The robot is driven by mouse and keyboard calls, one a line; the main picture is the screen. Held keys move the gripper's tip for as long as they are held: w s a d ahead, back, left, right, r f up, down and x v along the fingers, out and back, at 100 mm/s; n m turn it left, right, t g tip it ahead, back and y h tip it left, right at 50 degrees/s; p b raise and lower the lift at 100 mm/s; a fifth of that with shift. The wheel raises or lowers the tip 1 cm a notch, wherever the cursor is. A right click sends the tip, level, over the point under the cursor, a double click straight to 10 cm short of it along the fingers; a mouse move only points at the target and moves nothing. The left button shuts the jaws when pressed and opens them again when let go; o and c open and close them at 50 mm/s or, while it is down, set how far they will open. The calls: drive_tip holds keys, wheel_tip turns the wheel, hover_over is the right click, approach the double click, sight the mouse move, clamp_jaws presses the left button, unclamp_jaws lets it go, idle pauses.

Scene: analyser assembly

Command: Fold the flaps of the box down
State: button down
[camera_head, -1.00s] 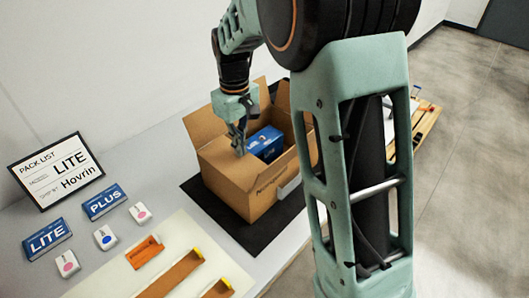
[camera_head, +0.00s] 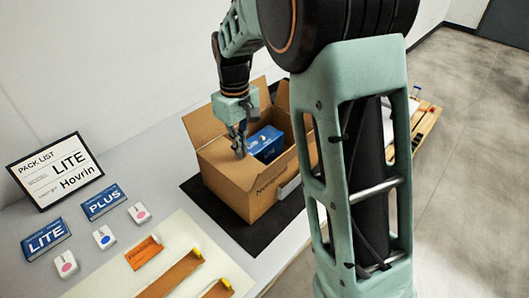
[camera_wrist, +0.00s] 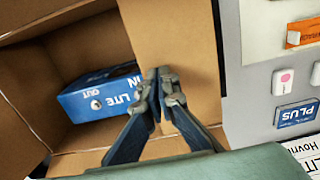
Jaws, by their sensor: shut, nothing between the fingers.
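The open cardboard box (camera_head: 262,203) stands on a black mat (camera_head: 223,213). One flap (camera_head: 204,125) stands up at the back left, another (camera_head: 282,96) at the back, and one (camera_head: 311,142) on the right. A blue LITE carton (camera_head: 267,143) lies inside, and it also shows in the wrist view (camera_wrist: 97,97). My gripper (camera_head: 240,152) is shut and empty at the box's near-left side. In the wrist view my fingertips (camera_wrist: 163,75) are over a brown cardboard panel (camera_wrist: 172,35) beside the opening, apparently a flap lying inward; I cannot tell whether they touch it.
To the left lie blue LITE (camera_head: 46,237) and PLUS (camera_head: 103,202) boxes and several small white items (camera_head: 105,237). An orange card (camera_head: 143,253) and brown trays (camera_head: 172,275) are at the front. A pack list sign (camera_head: 56,173) leans by the wall. My arm blocks the right.

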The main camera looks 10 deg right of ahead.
drive_tip(key=shift+r, duration=0.1)
wheel_tip(320, 180, up, 7)
drive_tip(key=p, duration=0.6)
drive_tip(key=shift+r, duration=0.2)
